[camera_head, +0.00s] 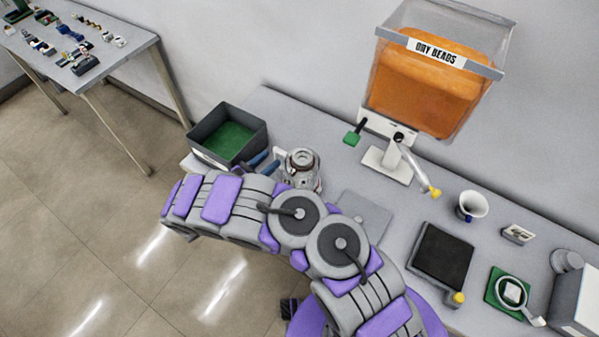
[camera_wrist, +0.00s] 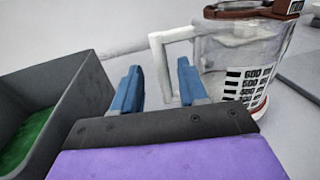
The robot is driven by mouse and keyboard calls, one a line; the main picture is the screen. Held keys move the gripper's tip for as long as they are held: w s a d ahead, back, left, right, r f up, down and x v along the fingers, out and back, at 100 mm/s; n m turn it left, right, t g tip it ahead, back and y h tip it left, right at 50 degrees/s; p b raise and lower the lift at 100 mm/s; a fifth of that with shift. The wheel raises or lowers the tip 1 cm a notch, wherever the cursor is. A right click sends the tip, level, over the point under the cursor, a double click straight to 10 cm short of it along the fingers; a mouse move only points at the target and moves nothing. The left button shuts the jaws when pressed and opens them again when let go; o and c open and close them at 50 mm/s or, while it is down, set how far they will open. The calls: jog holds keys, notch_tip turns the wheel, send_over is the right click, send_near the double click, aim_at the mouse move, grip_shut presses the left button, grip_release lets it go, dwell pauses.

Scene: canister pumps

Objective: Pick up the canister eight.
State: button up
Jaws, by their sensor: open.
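A clear canister (camera_wrist: 222,70) with a brown-red lid, a white handle and black scale marks stands upright at the right of the wrist view. It also shows on the bench in the head view (camera_head: 302,168), partly hidden by my arm. I see no legible number eight on it. My gripper (camera_wrist: 158,85) has two blue fingers, apart and empty. Its fingertips also show in the head view (camera_head: 262,163), just left of the canister. In the wrist view the canister's handle (camera_wrist: 160,65) appears in the gap between the fingers; I cannot tell how deep it lies.
A dark bin with a green bottom (camera_head: 224,118) stands left of my gripper, close by. An orange-filled "DRY BEADS" hopper (camera_head: 425,90), a white cup (camera_head: 472,205) and a dark pad (camera_head: 441,254) are to the right. Another table (camera_head: 110,62) is far left.

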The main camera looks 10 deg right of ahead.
aim_at(276, 155)
jog(key=x, duration=0.4)
jog(key=shift+d+r+b, duration=0.1)
jog(key=shift+d+b, duration=0.05)
jog(key=shift+b, duration=0.2)
jog(key=shift+a, duration=0.3)
jog(key=c, duration=0.4)
jog(key=shift+d, duration=0.2)
grip_shut()
